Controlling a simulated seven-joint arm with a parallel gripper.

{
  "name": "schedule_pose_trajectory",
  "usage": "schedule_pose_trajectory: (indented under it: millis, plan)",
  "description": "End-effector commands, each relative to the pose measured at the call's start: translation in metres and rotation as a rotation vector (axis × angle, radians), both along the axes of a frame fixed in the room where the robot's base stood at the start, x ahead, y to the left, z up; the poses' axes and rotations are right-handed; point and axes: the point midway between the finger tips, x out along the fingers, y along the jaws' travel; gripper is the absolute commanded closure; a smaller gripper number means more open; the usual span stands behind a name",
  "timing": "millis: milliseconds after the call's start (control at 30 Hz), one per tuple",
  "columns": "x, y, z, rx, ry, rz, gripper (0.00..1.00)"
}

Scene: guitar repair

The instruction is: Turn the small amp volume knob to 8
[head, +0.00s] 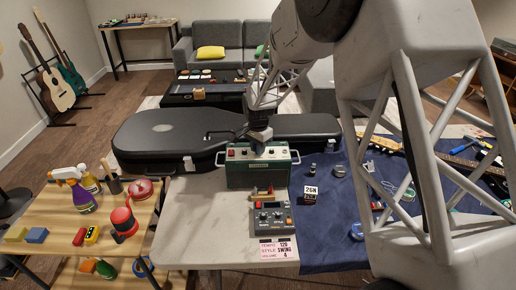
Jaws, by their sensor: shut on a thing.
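The small green amp (246,176) stands upright on the pale table, with a light control panel along its top front and small knobs on it. My gripper (260,148) reaches down from above to the middle of that panel. It is shut on a knob there, and its fingers hide most of that knob. The knob's pointer, its label and the numbers around it are too small or covered to read.
A grey control box (272,218) and a pink-and-white card (278,250) are in front of the amp. A small "26N" sign (310,194) stands on the blue cloth (330,240) at right. A black guitar case (165,135) lies behind. A wooden side table (60,215) holds bottles at left.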

Motion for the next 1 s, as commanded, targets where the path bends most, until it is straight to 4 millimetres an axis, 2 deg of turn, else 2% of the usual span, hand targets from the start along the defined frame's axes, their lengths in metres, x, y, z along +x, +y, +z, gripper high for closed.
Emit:
schedule_pose_trajectory:
  millis: [233,267,400,767,1000]
  plan:
    - [0.001,0.000,0.001,0.001,-0.002,0.001,1.00]
    - [0.001,0.000,0.001,0.001,-0.002,0.001,0.76]
    - [0.001,0.000,0.001,0.000,-0.001,0.001,0.55]
    - [0.000,0.000,0.002,0.000,-0.001,0.002,0.55]
    - [0.001,0.000,0.018,0.001,-0.002,0.002,0.55]
